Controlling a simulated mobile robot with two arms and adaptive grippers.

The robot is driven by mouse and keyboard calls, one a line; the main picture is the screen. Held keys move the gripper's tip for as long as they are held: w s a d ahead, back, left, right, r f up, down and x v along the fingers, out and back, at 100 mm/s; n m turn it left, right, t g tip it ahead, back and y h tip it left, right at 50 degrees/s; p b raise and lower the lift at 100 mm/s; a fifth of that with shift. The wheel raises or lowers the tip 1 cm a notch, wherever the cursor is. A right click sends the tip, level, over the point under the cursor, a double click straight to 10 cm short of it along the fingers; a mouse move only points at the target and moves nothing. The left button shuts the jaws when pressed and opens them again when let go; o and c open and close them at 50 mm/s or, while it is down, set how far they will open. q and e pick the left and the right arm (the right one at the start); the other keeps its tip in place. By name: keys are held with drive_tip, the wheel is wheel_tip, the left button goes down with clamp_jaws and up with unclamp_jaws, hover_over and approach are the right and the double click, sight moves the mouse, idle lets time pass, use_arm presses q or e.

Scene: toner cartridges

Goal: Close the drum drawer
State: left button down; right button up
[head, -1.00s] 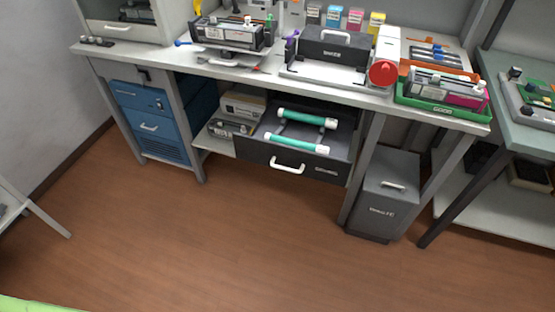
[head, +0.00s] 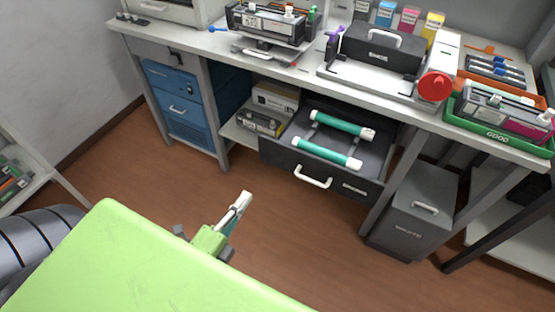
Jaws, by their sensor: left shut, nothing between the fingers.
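The drum drawer (head: 279,157) is a dark grey drawer under the workbench. It is pulled out, its open top showing. Two green drums with white ends lie inside on supports, a rear drum (head: 341,124) and a front drum (head: 325,153). A white handle (head: 312,177) is on its front, beside a small label too small to read. My left gripper (head: 246,197) is in front of the drawer, lower left of the handle and apart from it. It is shut and empty. My right gripper is not in view.
The workbench top (head: 291,73) above carries cartridges and tools. A blue cabinet (head: 180,107) stands left of the drawer and a grey waste bin (head: 415,214) right of it. A shelf rack (head: 34,150) is at the far left. Floor before the drawer is clear.

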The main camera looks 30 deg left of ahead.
sight(275, 157)
use_arm(q)
drive_tip(key=w, duration=0.6)
drive_tip(key=w+p, duration=0.1)
drive_tip(key=w, duration=0.5)
drive_tip(key=shift+w+d, duration=0.2)
drive_tip(key=shift+w, duration=0.65)
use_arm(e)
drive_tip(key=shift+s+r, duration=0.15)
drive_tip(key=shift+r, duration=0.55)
